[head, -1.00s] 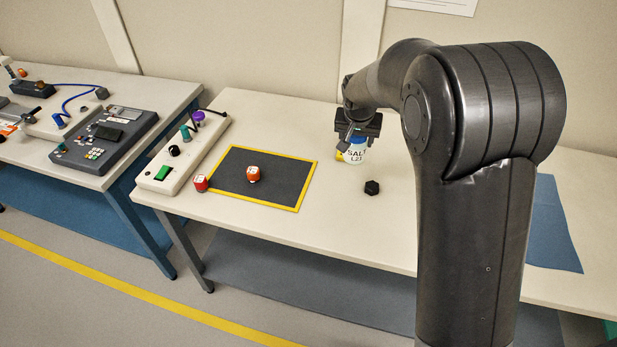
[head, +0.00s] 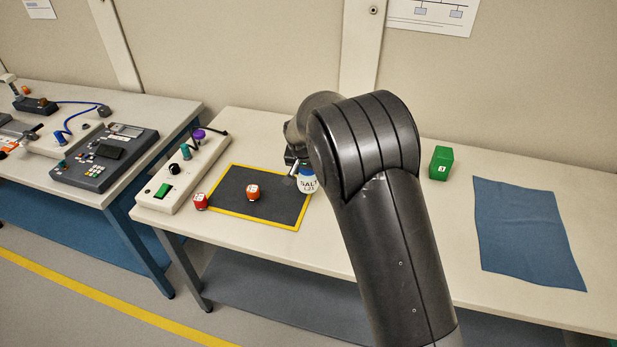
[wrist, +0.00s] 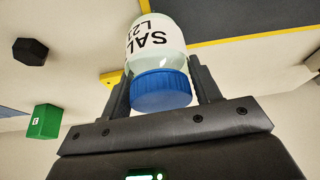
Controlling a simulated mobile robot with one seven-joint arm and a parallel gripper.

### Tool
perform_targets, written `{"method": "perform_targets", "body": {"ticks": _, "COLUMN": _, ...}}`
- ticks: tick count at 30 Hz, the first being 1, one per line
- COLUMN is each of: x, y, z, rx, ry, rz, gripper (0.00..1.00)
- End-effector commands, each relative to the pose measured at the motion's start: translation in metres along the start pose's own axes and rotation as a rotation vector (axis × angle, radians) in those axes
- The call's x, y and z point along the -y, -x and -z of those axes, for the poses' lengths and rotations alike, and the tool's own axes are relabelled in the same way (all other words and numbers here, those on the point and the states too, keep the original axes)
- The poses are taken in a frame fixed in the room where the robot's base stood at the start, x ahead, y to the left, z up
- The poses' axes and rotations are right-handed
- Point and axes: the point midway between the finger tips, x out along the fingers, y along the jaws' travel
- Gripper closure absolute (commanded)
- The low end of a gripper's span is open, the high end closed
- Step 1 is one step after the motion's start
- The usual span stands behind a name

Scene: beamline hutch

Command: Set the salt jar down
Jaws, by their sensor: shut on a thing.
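The salt jar (head: 308,184) is white with a blue lid and the label "SALT L23". It also shows in the wrist view (wrist: 156,42). My gripper (wrist: 161,85) is shut on it, with one finger on each side near the blue lid. In the head view my gripper (head: 297,166) is partly hidden by my arm. The jar is at the right edge of the dark mat with a yellow border (head: 233,226). I cannot tell whether its base touches anything.
A black hexagonal piece (wrist: 30,52), a yellow piece (wrist: 110,77), a green block (head: 441,162) and a blue cloth (head: 528,232) are on the bench.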

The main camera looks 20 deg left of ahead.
Motion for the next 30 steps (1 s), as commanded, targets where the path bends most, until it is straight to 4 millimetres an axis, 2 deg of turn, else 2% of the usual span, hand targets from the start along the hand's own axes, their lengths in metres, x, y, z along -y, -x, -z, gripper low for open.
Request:
{"method": "perform_targets", "body": {"ticks": 3, "x": 0.000, "y": -0.018, "z": -0.008, "rx": 0.002, "ry": 0.001, "rz": -0.001, "gripper": 0.76}}
{"method": "perform_targets", "body": {"ticks": 6, "x": 0.000, "y": -0.026, "z": -0.011, "rx": 0.001, "ry": 0.001, "rz": -0.001, "gripper": 0.76}}
{"method": "perform_targets", "body": {"ticks": 16, "x": 0.000, "y": -0.028, "z": -0.012, "rx": 0.000, "ry": 0.000, "rz": 0.000, "gripper": 0.76}}
{"method": "perform_targets", "body": {"ticks": 17, "x": -0.001, "y": -0.029, "z": -0.012, "rx": 0.001, "ry": 0.000, "rz": 0.000, "gripper": 0.41}}
{"method": "perform_targets", "body": {"ticks": 24, "x": -0.001, "y": -0.028, "z": -0.012, "rx": 0.001, "ry": 0.000, "rz": 0.000, "gripper": 0.22}}
{"method": "perform_targets", "body": {"ticks": 30, "x": -0.001, "y": -0.028, "z": -0.012, "rx": 0.001, "ry": 0.000, "rz": 0.000, "gripper": 0.21}}
